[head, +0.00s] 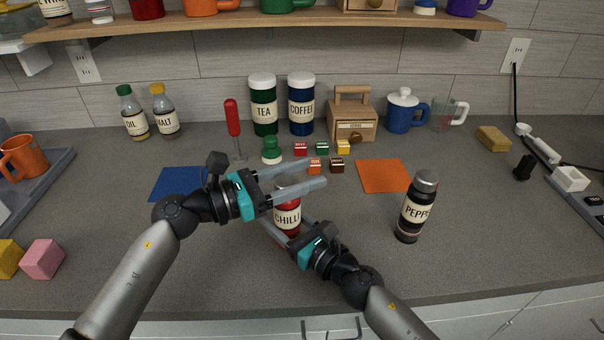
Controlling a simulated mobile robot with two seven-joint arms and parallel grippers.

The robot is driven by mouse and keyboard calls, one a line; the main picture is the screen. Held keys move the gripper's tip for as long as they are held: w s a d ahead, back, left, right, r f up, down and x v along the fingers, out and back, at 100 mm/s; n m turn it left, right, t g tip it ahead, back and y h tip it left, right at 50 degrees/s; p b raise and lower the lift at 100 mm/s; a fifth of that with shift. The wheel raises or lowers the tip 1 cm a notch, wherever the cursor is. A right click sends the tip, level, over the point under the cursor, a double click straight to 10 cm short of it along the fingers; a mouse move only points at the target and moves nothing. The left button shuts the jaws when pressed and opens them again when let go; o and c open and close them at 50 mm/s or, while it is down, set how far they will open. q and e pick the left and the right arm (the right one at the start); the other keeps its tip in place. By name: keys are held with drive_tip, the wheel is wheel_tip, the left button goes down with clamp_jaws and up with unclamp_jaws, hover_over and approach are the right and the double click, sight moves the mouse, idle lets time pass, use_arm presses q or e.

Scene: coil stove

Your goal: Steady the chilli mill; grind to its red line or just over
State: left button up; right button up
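The chilli mill (288,218), red with a cream label reading CHILLI, stands upright on the counter between my two grippers. The top is mostly hidden by these fingers. My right gripper (281,220) comes from the lower right, its fingers apart around the mill's lower body. I cannot tell whether either pair of fingers touches the mill. The red line cannot be seen.
A pepper mill (415,208) stands to the right. Behind are an orange mat (383,176), small labelled cubes (322,148), a green-knobbed object (272,151) and a red-handled tool (233,118). A blue mat (177,183) lies left.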

use_arm(q)
clamp_jaws()
drive_tip(key=shift+g, duration=0.3)
drive_tip(key=shift+s+d+m+g, duration=0.1)
drive_tip(key=shift+s+m+g, duration=0.25)
drive_tip(key=shift+m+g, duration=1.45)
drive_tip(key=shift+s+a+m+g, duration=0.1)
drive_tip(key=shift+s+m+g, duration=0.3)
drive_tip(key=shift+m+g, duration=1.4)
drive_tip(key=shift+s+d+m+g, duration=0.1)
drive_tip(key=shift+s+m+g, duration=0.5)
drive_tip(key=shift+g, duration=2.2)
drive_tip(key=shift+w+f+m+g, duration=0.15)
drive_tip(key=shift+w+m+g, duration=0.05)
drive_tip(key=shift+m+g, duration=0.4)
drive_tip(key=shift+s+m+g+y, duration=0.2)
drive_tip(key=shift+m+g+y, duration=0.2)
drive_tip(key=shift+g, duration=0.2)
